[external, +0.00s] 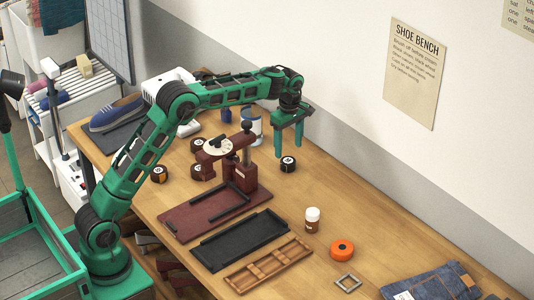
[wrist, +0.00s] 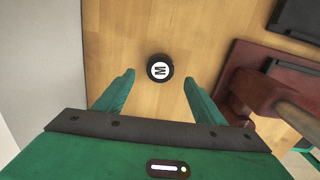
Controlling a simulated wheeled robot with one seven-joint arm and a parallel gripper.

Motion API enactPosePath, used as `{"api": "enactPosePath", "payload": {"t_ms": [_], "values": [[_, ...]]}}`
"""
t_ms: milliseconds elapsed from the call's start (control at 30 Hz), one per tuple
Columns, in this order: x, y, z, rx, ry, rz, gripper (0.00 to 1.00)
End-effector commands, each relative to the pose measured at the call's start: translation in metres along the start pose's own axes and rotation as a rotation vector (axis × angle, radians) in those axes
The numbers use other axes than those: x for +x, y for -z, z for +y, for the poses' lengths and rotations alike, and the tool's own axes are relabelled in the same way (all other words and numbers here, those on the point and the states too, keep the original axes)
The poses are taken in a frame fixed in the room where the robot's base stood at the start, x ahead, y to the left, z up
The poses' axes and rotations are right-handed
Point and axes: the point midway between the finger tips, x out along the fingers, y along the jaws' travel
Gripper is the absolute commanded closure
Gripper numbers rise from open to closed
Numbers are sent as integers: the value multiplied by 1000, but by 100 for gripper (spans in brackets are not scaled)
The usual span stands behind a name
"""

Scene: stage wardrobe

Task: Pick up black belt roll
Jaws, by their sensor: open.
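A black belt roll (external: 288,164) with a round white label lies on the workbench towards the wall. In the wrist view the same black roll (wrist: 159,68) shows a label marked "M", ahead of the fingertips and roughly centred between them. My gripper (external: 289,151) is open and empty, pointing down above this roll; its fingers also show in the wrist view (wrist: 159,80).
A dark red press (external: 230,150) on a red base stands left of my gripper. A black tray (external: 240,243), wooden tray (external: 268,266), small bottle (external: 312,220) and orange roll (external: 342,250) are nearer the front. The wall borders the bench.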

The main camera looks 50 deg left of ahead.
Motion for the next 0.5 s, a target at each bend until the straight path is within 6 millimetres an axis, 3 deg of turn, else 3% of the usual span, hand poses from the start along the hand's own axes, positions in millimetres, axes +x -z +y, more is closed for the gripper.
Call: {"api": "enactPosePath", "payload": {"t_ms": [233, 500], "values": [[17, 0, 0, 2, 1, 0, 36], [53, -1, 1, 1, 0, 0, 36]]}}
